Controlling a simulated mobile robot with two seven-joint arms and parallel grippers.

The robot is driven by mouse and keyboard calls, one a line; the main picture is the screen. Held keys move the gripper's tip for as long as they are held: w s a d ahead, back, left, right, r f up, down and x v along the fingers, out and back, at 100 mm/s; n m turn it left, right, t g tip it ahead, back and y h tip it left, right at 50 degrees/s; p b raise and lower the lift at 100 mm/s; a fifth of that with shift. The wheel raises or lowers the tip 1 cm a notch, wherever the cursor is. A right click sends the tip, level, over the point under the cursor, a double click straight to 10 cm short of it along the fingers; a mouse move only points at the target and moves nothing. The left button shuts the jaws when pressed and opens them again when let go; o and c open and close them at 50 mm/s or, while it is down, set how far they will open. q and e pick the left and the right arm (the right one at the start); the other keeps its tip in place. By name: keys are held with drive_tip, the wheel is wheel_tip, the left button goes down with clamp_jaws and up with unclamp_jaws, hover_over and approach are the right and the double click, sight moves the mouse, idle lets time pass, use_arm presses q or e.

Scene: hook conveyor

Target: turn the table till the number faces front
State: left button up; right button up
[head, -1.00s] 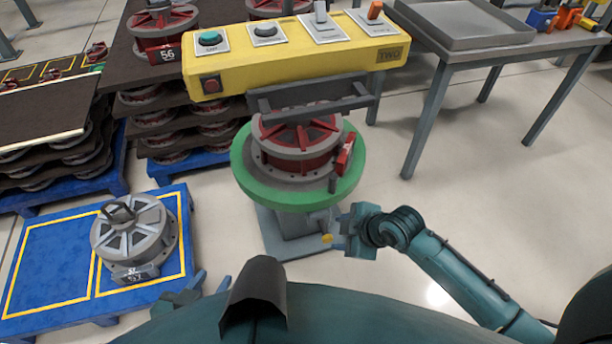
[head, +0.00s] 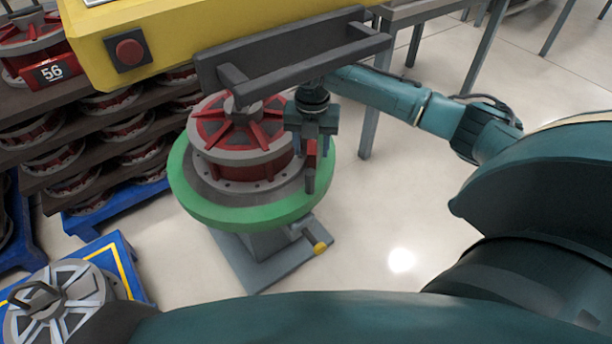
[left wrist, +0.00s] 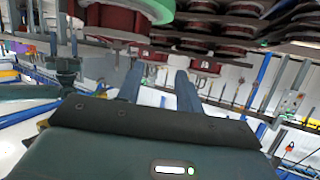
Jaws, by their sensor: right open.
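The round turntable with a green rim (head: 190,195) stands on a grey base. On it sits a red and grey wheel-like part (head: 232,165) with spokes and a central hub. Its red number plate (head: 311,149) is on the right side, mostly hidden behind my right gripper, and no number is readable. A short grey post (head: 310,182) stands on the rim. My right gripper (head: 311,155) points down at the right edge of the part, open, its fingers around or just in front of the plate. My left gripper (left wrist: 160,78) is open and empty in the left wrist view.
A yellow control box (head: 200,30) with a dark bracket (head: 290,55) hangs close above the turntable. Stacked red parts (head: 110,130) stand on a blue pallet at left. A grey wheel part (head: 60,310) lies at lower left. Floor at right is clear.

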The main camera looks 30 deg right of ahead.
sight(311, 168)
wheel_tip(311, 168, down, 10)
drive_tip(key=b, duration=0.2)
drive_tip(key=shift+r+b, duration=0.2)
drive_tip(key=shift+b, duration=0.1)
use_arm(q)
drive_tip(key=shift+w+d+m+t+h, duration=0.2)
drive_tip(key=shift+w+t+h, duration=0.1)
drive_tip(key=shift+t, duration=0.3)
drive_tip(key=shift+w+d+m+t+h, duration=0.1)
drive_tip(key=shift+w+m+t+h, duration=0.15)
drive_tip(key=shift+t, duration=0.35)
use_arm(e)
drive_tip(key=shift+f, duration=0.3)
clamp_jaws()
